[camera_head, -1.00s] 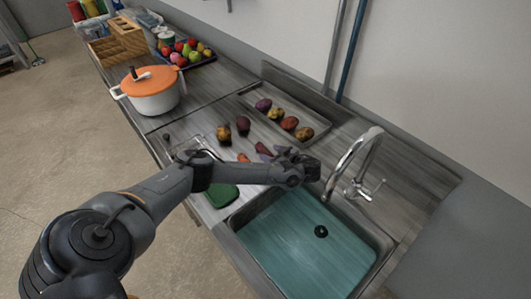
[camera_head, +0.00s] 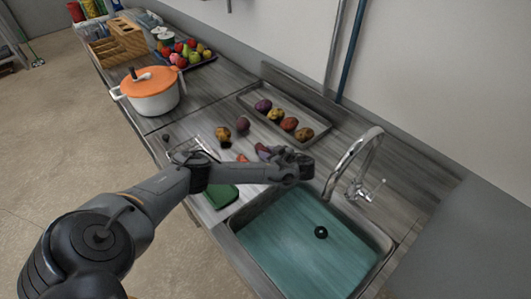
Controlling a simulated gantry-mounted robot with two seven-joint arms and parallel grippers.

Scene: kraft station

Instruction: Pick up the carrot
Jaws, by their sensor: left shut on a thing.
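An orange carrot (camera_head: 242,158) lies on the counter to the left, partly behind my left arm. I cannot tell whether the held carrot is clear of the counter. My right gripper is not in view.
The sink (camera_head: 300,248) and its curved faucet (camera_head: 364,160) are close to the right. A tray (camera_head: 322,124) with several potatoes lies behind. Two loose potatoes (camera_head: 223,134), a green board (camera_head: 222,196) and a white pot with an orange lid (camera_head: 152,92) stand left.

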